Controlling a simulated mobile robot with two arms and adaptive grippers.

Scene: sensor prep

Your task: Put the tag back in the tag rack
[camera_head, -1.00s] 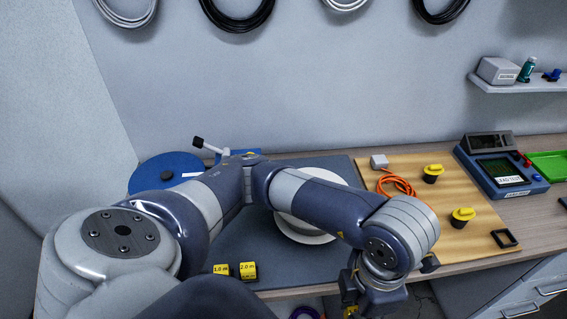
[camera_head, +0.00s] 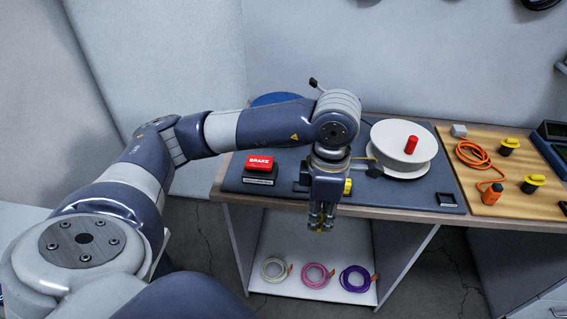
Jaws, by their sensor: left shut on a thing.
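My left gripper (camera_head: 322,222) points down just in front of the mat's front edge. A yellow tag (camera_head: 347,187) shows at the right of the gripper, at the rack. Whether the held tag touches the rack cannot be told. My right gripper is not in view.
A red BRAKE block (camera_head: 260,163) stands left on the dark mat (camera_head: 410,192). A white spool (camera_head: 388,135) with a red knob is at the right. Coloured coils lie on the lower shelf (camera_head: 300,292). An orange cable (camera_head: 478,158) and yellow-capped pieces sit on the wooden board.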

